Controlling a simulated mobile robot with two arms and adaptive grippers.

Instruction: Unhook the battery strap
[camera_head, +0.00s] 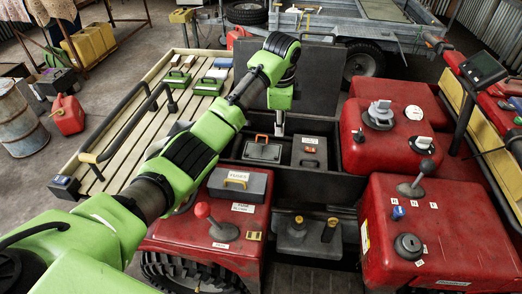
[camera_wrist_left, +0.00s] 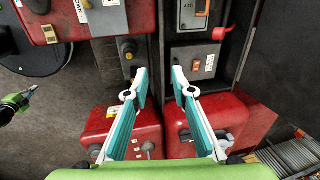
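My left gripper (camera_head: 279,124) hangs over the dark open bay between the red body panels. In the left wrist view its two teal fingers (camera_wrist_left: 159,73) stand apart with nothing between them. I cannot make out a strap or hook for certain. A green and black shape, seemingly my right gripper (camera_wrist_left: 18,103), is at the wrist view's left edge.
Dark walls and a raised panel (camera_head: 304,82) border the bay. A red panel with a lever (camera_head: 222,230) and a fuse box (camera_head: 239,184) flank it on the left. Red tanks (camera_head: 442,242) stand at the right. A slatted rack (camera_head: 128,125) lies at the left.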

